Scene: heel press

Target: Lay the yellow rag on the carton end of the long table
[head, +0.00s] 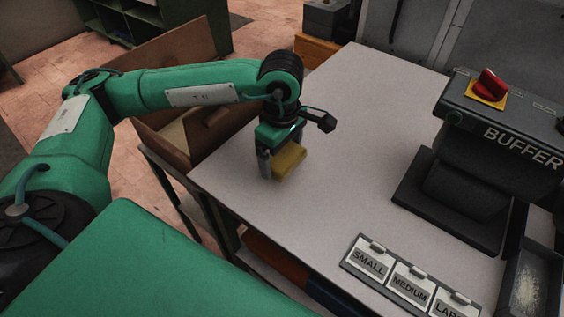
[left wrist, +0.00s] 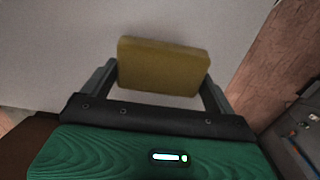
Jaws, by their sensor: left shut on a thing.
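The yellow rag (head: 289,162) is a folded, block-like piece. My left gripper (head: 282,172) is shut on it, with the rag between its two fingers, at the left part of the long table (head: 340,120). In the left wrist view the rag (left wrist: 163,66) spans the gap between the fingers of my left gripper (left wrist: 160,80), with the pale tabletop behind it. I cannot tell whether the rag touches the tabletop. A brown open carton (head: 180,135) stands beside the table's left edge, partly hidden by my left arm. My right gripper is not in view.
The black BUFFER machine (head: 480,150) with a red switch (head: 490,84) stands on the right of the table. A rack labelled SMALL, MEDIUM and a partly cut-off third word (head: 411,280) lies at the front edge. The tabletop between is clear.

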